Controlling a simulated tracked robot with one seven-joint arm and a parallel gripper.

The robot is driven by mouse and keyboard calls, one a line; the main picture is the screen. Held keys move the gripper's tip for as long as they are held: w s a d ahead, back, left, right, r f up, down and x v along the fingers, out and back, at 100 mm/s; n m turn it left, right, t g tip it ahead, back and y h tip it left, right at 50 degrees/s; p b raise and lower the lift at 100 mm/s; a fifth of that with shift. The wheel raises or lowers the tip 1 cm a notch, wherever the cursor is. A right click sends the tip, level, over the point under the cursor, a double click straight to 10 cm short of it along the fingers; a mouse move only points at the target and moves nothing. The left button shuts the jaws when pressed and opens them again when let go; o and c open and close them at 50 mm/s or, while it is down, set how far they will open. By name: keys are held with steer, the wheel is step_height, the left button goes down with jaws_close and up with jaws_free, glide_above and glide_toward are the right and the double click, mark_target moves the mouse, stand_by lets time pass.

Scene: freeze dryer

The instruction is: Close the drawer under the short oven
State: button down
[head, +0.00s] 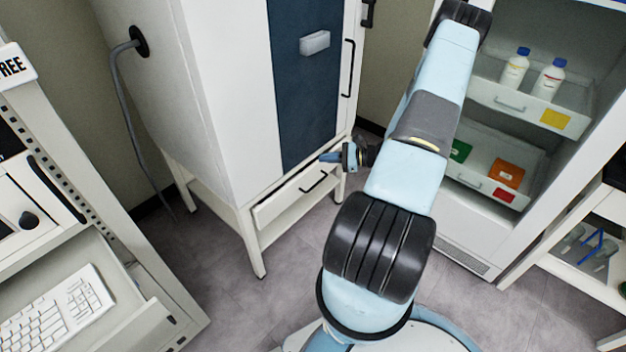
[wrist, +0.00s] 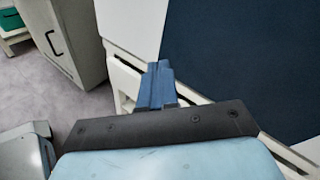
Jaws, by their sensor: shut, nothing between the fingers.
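The short oven (head: 233,90) is a white cabinet on legs with a dark blue front panel (head: 300,80). Its drawer (head: 283,205) is a white front with a black bar handle (head: 314,182), low under the oven body. I cannot tell exactly how far the drawer stands out. My gripper (head: 324,157) is shut and empty, just above the right part of the drawer and close to the oven's lower edge. In the wrist view its blue fingers (wrist: 158,82) are together in front of the white frame under the blue panel (wrist: 240,50); contact is unclear.
An open white cabinet (head: 485,220) at right holds bottles and coloured boxes in drawers. A shelf rack with a keyboard (head: 58,312) is at left. A grey cable (head: 130,130) hangs beside the oven. Grey floor (head: 215,280) is free in front of the oven.

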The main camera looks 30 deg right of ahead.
mark_target(308, 175)
steer(key=s+d+f+m+t+h, duration=0.25)
steer(key=f+m+t, duration=0.2)
steer(key=f, duration=0.45)
steer(key=s+d+f+m+t+h, duration=0.2)
steer(key=f+m+t+h, duration=0.15)
steer(key=f+m, duration=0.4)
steer(key=shift+n+g+h, duration=0.4)
steer(key=shift+n, duration=0.3)
steer(key=x, duration=0.4)
steer(key=f+x, duration=0.1)
steer(key=x, duration=0.9)
steer(key=shift+w+f, duration=0.1)
steer(key=shift+f, duration=0.15)
steer(key=x, duration=0.4)
steer(key=shift+w+a+r, duration=0.1)
steer(key=shift+w+r, duration=0.05)
steer(key=v, duration=1.4)
steer(key=shift+s+f, duration=0.2)
steer(key=shift+s, duration=0.15)
